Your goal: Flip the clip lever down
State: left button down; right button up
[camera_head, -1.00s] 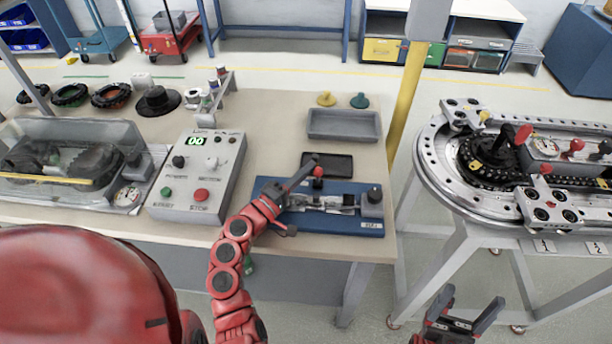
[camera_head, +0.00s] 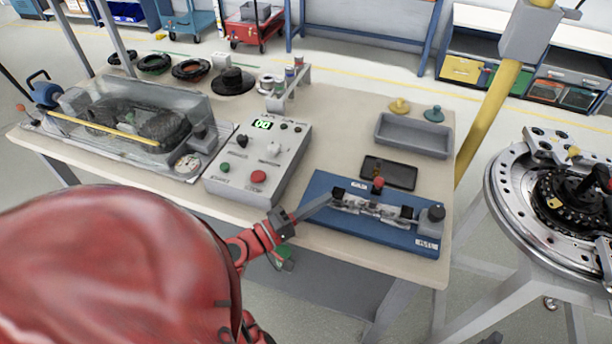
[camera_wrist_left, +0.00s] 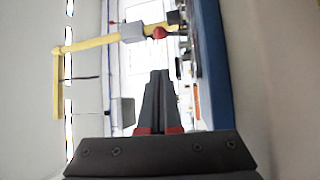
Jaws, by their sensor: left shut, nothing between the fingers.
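The blue fixture (camera_head: 330,222) lies on the bench near its front right edge, with a metal clip assembly (camera_head: 372,208) on top. A small red knob (camera_head: 378,184), which looks like the lever's end, stands up at the back of the clip. A red knob also shows near the top of the left wrist view (camera_wrist_left: 159,32). My left gripper (camera_head: 328,199) is shut and empty, its fingertips at the left end of the clip. Whether they touch it I cannot tell. Its closed fingers show in the left wrist view (camera_wrist_left: 160,73). My right gripper is out of view.
A grey control box (camera_head: 262,160) with buttons stands left of the fixture. A dark flat tray (camera_head: 389,173) lies behind it, and a grey bin (camera_head: 413,135) stands further back. The ring track (camera_head: 545,225) and a yellow post (camera_head: 490,120) are at the right.

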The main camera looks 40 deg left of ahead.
pick_arm(q)
jog(key=shift+b+v, duration=0.3)
jog(key=shift+v, duration=1.7)
